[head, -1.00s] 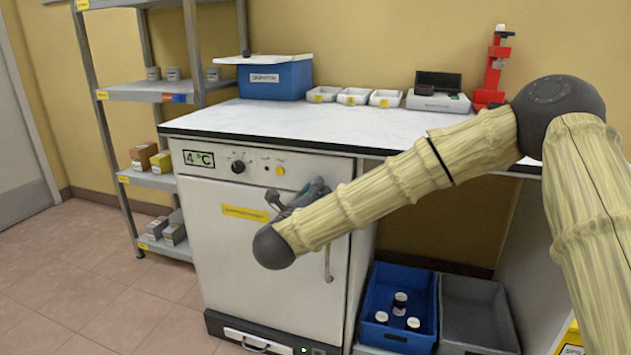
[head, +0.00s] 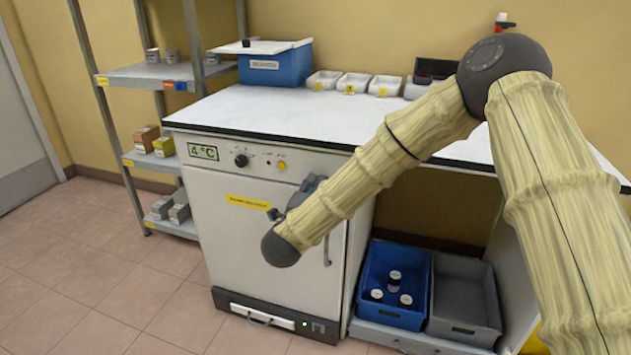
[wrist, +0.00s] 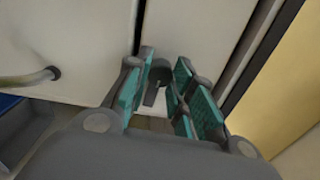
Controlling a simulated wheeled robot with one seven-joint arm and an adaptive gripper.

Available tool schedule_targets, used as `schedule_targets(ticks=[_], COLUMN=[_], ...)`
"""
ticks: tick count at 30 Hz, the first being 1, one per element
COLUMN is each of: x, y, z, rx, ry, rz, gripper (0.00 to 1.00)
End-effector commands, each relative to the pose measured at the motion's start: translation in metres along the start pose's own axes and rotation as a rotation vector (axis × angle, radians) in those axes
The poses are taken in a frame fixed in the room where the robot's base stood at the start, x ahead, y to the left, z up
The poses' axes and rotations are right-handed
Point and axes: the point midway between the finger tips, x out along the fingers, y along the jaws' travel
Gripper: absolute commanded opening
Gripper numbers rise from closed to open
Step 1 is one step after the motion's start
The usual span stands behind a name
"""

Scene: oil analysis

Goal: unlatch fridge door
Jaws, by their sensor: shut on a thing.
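The white fridge (head: 230,235) stands under the bench and its door looks closed, with a yellow label on the front. My gripper (head: 308,187) is at the upper right part of the door, mostly hidden behind my forearm in the head view. In the wrist view my gripper (wrist: 166,66) has its green-padded fingers on either side of a small dark latch piece (wrist: 154,92) near the door edge, and is shut on it.
A blue crate (head: 367,265) with several dark bottles and a grey crate (head: 462,275) stand to the right of the fridge. A metal shelf (head: 130,77) stands to the left. The tiled floor (head: 110,260) before the fridge is clear.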

Motion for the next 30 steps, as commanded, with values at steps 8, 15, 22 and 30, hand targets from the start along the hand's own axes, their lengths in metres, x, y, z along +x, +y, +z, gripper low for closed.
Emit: schedule_targets(ticks=[8, 15, 22, 30], x=[-0.0007, -0.0006, -0.0006, -0.0003], y=[0.0015, 0.0024, 0.0025, 0.0014], z=[-0.0012, -0.0014, -0.0014, -0.0008], rx=[-0.078, -0.089, -0.089, -0.087], ry=[-0.001, -0.002, -0.001, -0.002], rz=[0.003, 0.003, 0.004, 0.002], gripper=[0.0, 0.0, 0.0, 0.47])
